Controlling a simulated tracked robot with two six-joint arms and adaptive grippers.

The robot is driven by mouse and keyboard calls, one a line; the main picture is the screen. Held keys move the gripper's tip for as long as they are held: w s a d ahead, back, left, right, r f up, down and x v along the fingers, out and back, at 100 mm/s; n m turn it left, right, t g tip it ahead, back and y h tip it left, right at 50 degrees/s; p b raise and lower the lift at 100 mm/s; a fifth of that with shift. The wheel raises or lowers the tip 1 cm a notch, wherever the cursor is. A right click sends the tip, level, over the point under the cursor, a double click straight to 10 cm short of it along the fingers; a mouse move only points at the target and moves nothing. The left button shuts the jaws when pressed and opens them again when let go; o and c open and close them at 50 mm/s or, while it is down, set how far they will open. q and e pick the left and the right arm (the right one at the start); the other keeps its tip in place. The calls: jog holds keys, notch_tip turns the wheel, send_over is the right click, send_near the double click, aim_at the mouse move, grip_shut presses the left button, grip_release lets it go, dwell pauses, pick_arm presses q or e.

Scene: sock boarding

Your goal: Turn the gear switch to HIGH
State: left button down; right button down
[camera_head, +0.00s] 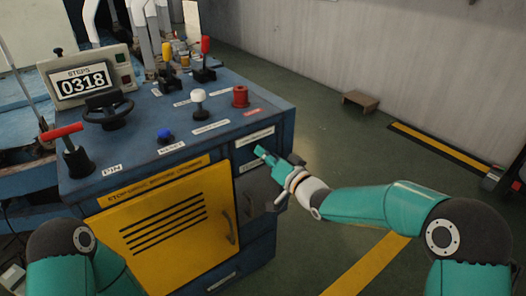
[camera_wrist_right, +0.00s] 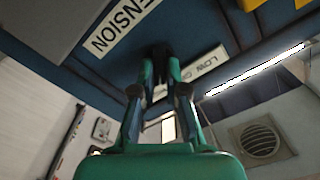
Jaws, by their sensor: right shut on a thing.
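My right gripper (camera_head: 263,154) is at the front face of the blue machine cabinet, on its right-hand part. In the right wrist view its two teal fingers (camera_wrist_right: 161,72) are closed around a small dark piece, which looks like the gear switch (camera_wrist_right: 160,54). The fingers hide most of it, so I cannot tell which way it points. Beside the fingertips is a white gear label (camera_wrist_right: 205,64), on which only "LOW G" can be read. In the head view the gripper hides the switch. My left gripper is out of view.
The blue cabinet top (camera_head: 228,105) carries a red-handled lever (camera_head: 65,133), a black handwheel (camera_head: 108,109), a blue button (camera_head: 165,135), a white knob (camera_head: 198,96) and a red knob (camera_head: 240,97). A yellow door (camera_head: 165,240) is below.

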jog(key=shift+s+f+m, duration=0.1)
jog(key=shift+f+m, duration=0.3)
jog(key=shift+m, duration=0.3)
jog(key=c, duration=1.2)
grip_release()
jog(key=shift+r, duration=0.2)
jog(key=v, duration=1.2)
